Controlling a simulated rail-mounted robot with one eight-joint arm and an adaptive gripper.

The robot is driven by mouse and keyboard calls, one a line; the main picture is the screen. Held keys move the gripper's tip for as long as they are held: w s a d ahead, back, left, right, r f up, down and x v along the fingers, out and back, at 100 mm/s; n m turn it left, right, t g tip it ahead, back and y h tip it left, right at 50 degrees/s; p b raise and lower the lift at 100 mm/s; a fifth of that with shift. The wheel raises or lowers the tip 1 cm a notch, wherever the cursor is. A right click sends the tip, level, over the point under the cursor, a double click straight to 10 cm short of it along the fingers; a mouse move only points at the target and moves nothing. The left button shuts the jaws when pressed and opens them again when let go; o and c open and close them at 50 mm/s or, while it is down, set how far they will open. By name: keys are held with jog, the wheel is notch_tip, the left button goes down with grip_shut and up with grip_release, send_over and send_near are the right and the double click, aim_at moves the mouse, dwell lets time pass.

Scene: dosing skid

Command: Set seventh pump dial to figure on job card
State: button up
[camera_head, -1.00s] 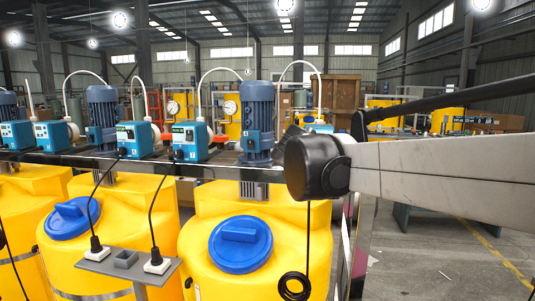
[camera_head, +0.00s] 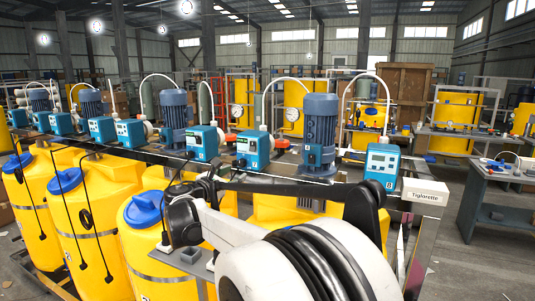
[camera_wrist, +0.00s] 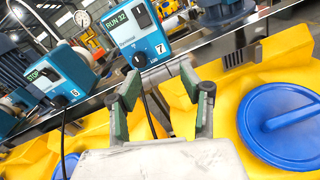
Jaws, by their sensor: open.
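The seventh pump (camera_wrist: 133,32) is a blue box labelled 7 in the wrist view. My arm reaches across the front of the tanks. I cannot see a job card in either view.
Pump 6 (camera_wrist: 57,73), showing STOP, stands left of pump 7. Pump 8 (camera_head: 381,160) stands at the right end, beside a white Tiglorette plate (camera_head: 425,193). A dark cable hangs below pump 7. Yellow tanks (camera_wrist: 275,70) with blue lids lie below.

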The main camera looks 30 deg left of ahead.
aim_at(240, 163)
jog(key=s+a+n, duration=0.2)
jog(key=a, duration=0.2)
jog(key=shift+y, duration=0.3)
jog(key=w+p, duration=0.1)
jog(key=w, duration=0.3)
jog(key=w+a+p, duration=0.1)
jog(key=w+p, duration=0.1)
jog(key=w, duration=0.2)
jog(key=w+a+p, duration=0.1)
jog(key=w, duration=0.4)
jog(key=shift+f, duration=0.3)
jog(key=shift+c, duration=0.5)
grip_shut()
